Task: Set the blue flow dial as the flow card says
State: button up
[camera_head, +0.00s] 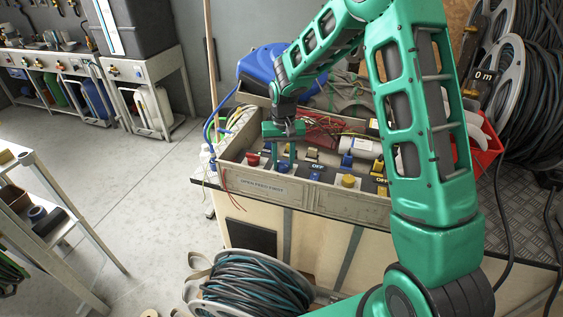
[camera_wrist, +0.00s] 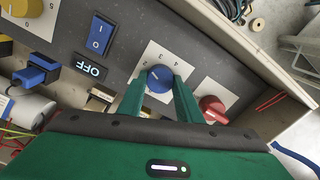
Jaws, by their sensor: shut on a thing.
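The blue flow dial (camera_wrist: 159,79) is a round knob on a pale square plate with small marks around it, in the wrist view. My gripper (camera_wrist: 160,92) has its two green fingers on either side of the dial and is shut on it. A pale pointer line shows on the dial, but its exact setting is too small to read. I cannot make out a flow card in either view.
A red dial (camera_wrist: 213,108) sits close beside my gripper. A blue rocker switch (camera_wrist: 100,35), an OFF label (camera_wrist: 90,67) and a yellow dial (camera_wrist: 24,7) lie left. The box front reads OPEN FEED FIRST.

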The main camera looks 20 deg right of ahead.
jog(key=m, duration=0.4)
jog(key=shift+w+r+m, duration=0.1)
jog(key=shift+w+m, duration=0.15)
jog(key=shift+m, duration=0.05)
jog(key=m, duration=0.4)
jog(key=shift+a+m, duration=0.1)
jog(key=shift+m, duration=0.2)
jog(key=m, duration=0.4)
jog(key=shift+a+m, duration=0.1)
jog(key=shift+m, duration=1.9)
jog(key=o, duration=1)
jog(key=shift+o, duration=0.2)
jog(key=shift+s, duration=0.1)
